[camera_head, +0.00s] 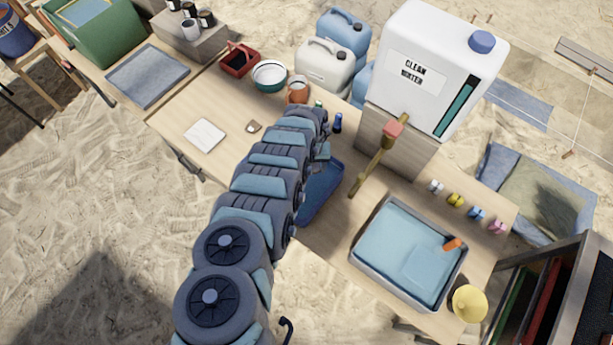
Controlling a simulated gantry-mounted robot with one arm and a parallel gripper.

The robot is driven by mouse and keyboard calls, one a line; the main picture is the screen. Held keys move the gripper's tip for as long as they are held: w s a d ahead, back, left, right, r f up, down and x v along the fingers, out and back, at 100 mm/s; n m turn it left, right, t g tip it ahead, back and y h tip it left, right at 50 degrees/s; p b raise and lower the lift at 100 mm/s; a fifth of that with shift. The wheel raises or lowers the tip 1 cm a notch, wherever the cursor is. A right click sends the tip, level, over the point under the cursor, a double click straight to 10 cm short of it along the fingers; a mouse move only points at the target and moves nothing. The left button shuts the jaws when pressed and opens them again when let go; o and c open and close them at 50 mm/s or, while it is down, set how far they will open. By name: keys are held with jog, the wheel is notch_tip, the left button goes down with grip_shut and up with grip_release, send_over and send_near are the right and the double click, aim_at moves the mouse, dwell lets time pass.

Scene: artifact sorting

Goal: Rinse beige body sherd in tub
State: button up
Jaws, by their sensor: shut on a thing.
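The tub (357,261) is a grey rectangular basin of pale blue water on the right part of the wooden table. My arm reaches from the bottom of the view up over the middle of the table, left of the tub. Its far end bends down near the blue tray (327,195), and my gripper is hidden behind the arm links. I cannot see its fingers or anything in them. A small brown and pale sherd-like piece (254,127) lies on the table left of the arm's end. No piece that I can clearly name as the beige body sherd shows.
A white water tank (440,60) on a wooden block and a brass tap (378,165) stand behind the tub. Small coloured clips (456,200) line the back edge. A white square (205,135) lies left.

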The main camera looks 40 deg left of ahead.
jog(key=shift+r, duration=0.1)
dwell(0.3)
notch_tip(320, 180, up, 5)
jog(key=p, duration=0.5)
dwell(0.4)
